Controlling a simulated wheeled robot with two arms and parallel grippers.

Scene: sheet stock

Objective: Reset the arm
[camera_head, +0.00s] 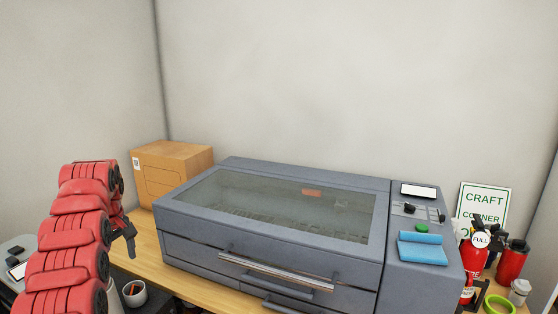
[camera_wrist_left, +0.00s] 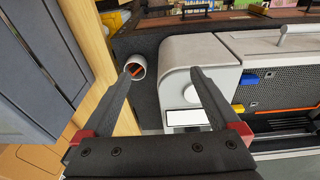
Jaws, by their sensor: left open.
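My left arm comes in from the left in the head view, red and segmented. Its dark gripper (camera_head: 128,240) hangs over the left end of the wooden desk (camera_head: 149,258), left of the large grey machine (camera_head: 280,175). In the left wrist view my left gripper (camera_wrist_left: 163,75) has its two fingers spread apart, with nothing between them. My right gripper is in neither view.
The machine has a glass lid and front handles. A cardboard box (camera_head: 172,170) stands behind the gripper. A white cup (camera_head: 134,296) is below it. A fire extinguisher (camera_head: 475,262) and a craft sign (camera_head: 484,207) are at right. The left wrist view shows a light grey device (camera_wrist_left: 195,105).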

